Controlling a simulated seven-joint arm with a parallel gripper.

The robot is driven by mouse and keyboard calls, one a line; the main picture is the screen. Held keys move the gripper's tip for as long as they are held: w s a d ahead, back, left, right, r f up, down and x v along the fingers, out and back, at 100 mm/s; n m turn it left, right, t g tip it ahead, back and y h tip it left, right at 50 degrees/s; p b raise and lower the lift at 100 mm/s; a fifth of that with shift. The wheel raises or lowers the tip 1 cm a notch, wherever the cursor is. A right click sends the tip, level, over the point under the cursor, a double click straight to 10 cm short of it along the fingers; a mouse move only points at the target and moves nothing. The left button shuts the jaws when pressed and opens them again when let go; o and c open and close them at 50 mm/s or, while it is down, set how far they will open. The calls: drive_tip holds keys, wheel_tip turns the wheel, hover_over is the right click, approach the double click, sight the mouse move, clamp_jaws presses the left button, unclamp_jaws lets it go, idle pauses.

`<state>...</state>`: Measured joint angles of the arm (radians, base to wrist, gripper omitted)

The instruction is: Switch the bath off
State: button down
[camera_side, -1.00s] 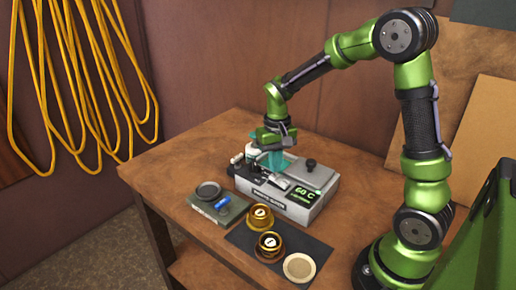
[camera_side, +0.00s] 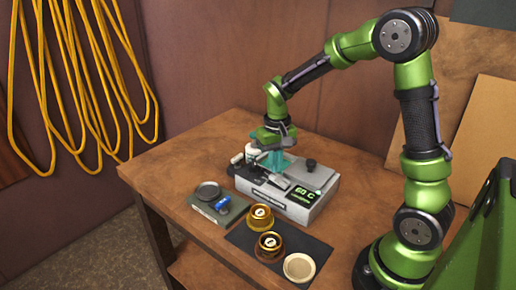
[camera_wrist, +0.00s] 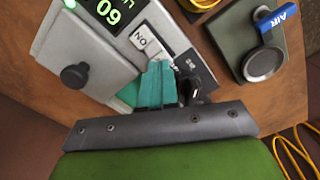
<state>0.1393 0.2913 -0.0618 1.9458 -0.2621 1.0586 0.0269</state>
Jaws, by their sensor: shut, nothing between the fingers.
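The bath (camera_side: 312,205) is a grey box on the wooden table. Its dark display (camera_side: 304,194) reads 60 C in green, and a green lamp (camera_wrist: 69,4) glows in the wrist view. A white rocker switch (camera_wrist: 147,42) marked ON sits on the bath's panel in the wrist view. My gripper (camera_side: 275,168) is over the bath with its teal fingers together and empty. In the wrist view the gripper (camera_wrist: 157,66) has its tips right beside the switch; I cannot tell whether they touch it. The fingers hide part of the panel.
A black-knobbed lid (camera_wrist: 75,76) covers part of the bath. A green block (camera_side: 225,211) with a blue AIR lever (camera_wrist: 278,18) and a round pad stands beside it. The table's back left is clear.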

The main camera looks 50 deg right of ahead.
sight(275, 176)
drive_tip(key=shift+f, duration=1.05)
idle(0.8)
drive_tip(key=shift+r, duration=3.55)
drive_tip(key=shift+s+a+f, duration=0.1)
drive_tip(key=shift+f, duration=0.2)
drive_tip(key=s+a+r+n+t+y, duration=0.2)
drive_tip(key=s+a+r+t, duration=0.5)
drive_tip(key=s, duration=0.6)
drive_tip(key=a+r, duration=0.2)
drive_tip(key=a, duration=0.1)
drive_tip(key=shift+a+r, duration=0.15)
drive_tip(key=shift+r, duration=0.15)
drive_tip(key=c, duration=1.8)
unclamp_jaws()
drive_tip(key=shift+s, duration=0.1)
